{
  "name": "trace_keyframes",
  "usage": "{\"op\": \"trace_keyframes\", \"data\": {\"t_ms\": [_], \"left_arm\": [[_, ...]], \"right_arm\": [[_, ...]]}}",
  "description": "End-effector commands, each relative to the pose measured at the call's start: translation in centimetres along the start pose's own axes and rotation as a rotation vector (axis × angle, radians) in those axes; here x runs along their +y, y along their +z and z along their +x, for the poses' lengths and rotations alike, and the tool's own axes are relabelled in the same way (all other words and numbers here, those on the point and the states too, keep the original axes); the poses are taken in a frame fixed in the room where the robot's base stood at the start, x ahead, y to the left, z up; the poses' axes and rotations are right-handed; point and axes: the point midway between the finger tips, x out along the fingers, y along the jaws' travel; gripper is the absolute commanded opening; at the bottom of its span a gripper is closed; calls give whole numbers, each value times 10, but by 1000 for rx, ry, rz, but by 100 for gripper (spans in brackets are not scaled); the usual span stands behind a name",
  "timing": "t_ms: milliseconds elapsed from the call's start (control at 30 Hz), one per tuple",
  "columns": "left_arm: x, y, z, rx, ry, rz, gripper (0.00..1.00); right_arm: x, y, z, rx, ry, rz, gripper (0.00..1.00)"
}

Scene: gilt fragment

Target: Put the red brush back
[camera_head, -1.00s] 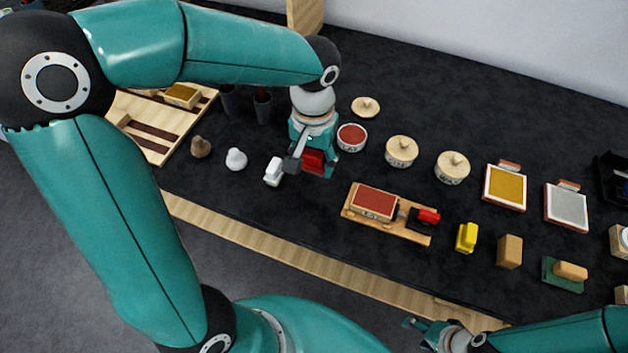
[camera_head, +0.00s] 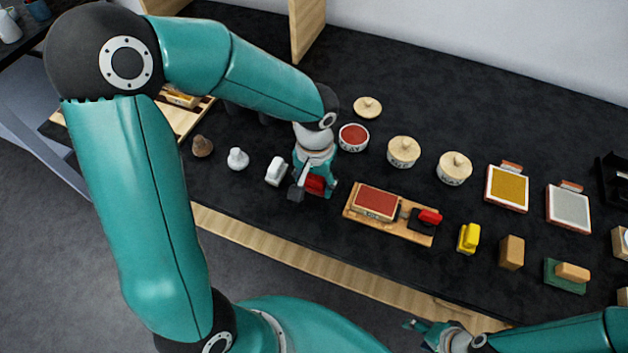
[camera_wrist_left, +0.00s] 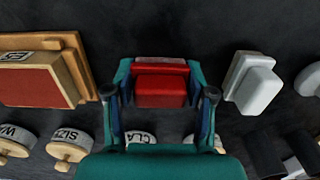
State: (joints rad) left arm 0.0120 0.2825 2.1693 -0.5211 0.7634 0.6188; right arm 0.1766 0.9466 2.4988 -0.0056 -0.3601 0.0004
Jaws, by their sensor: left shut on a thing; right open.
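The red brush (camera_head: 316,184), a small red block with a stepped top, is between the fingers of my left gripper (camera_head: 315,188). My left gripper is shut on it, to the right of the white brush. In the left wrist view the red brush (camera_wrist_left: 160,88) sits between the two fingers, with the white brush (camera_wrist_left: 255,84) to its right. I cannot tell whether the brush touches the table. My right gripper (camera_head: 418,328) is open and empty at the bottom of the head view, in front of the table edge.
Near my left gripper stand a white brush (camera_head: 276,171), a bowl of red clay (camera_head: 353,137) and a wooden board (camera_head: 394,228) with a red pad and a black-and-red item. A yellow brush (camera_head: 468,238) and tan block (camera_head: 511,252) stand further right. Dark tabletop lies between.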

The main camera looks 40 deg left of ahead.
Motion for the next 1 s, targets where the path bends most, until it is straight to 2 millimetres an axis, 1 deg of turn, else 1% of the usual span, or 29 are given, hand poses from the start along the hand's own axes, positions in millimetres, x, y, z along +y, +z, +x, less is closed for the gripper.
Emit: {"op": "trace_keyframes", "data": {"t_ms": [33,67,100,167,200,500,600,667,767,1000], "left_arm": [[0,0,3,0,0,0,22],[0,0,1,0,0,0,60],[0,0,1,0,0,0,66],[0,0,1,0,0,1,76],[0,0,1,0,0,1,80],[1,0,0,0,0,2,80],[1,0,-3,0,0,2,80],[1,-1,-8,3,0,1,80],[1,-2,-22,7,0,1,80],[1,-2,-70,7,2,1,80]], "right_arm": [[1,0,3,0,0,0,59],[1,0,2,0,0,0,59],[0,0,1,0,0,0,59],[0,0,1,0,0,0,59],[0,0,1,0,0,0,59],[0,0,1,0,0,0,59],[-1,0,-3,0,0,0,59],[0,0,-1,0,0,0,59],[-1,0,-2,0,0,0,59],[-1,0,-3,0,0,0,59]]}}
